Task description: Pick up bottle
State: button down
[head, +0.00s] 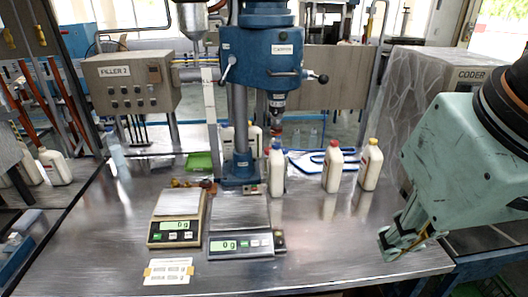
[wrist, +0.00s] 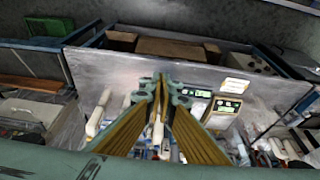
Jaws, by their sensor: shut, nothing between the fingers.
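Several white bottles stand upright on the metal table. One with a red cap (head: 332,168) and one with a yellow cap (head: 370,166) stand right of the blue press. One with a blue cap (head: 277,170) stands just beside the press column, and another shows partly behind it. My gripper (head: 400,244) is at the right of the head view, low over the table's right end, apart from the bottles and in front of them. In the wrist view its fingers (wrist: 160,82) meet at the tips, shut and empty. A white bottle (wrist: 98,117) shows left of the fingers there; another is partly hidden by them.
The blue press (head: 260,60) stands behind the middle of the table. Two scales, one left (head: 178,216) and one right (head: 241,224), sit in front of it beside a label card (head: 169,271). The CODER cabinet (head: 460,76) is at back right. The front right of the table (head: 335,245) is clear.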

jog(key=c, duration=3.5)
grip_release()
jog(key=o, duration=1.8)
jog(key=p, duration=0.6)
send_over(277, 159)
jog(key=s, duration=0.2)
jog(key=shift+f, duration=12.35)
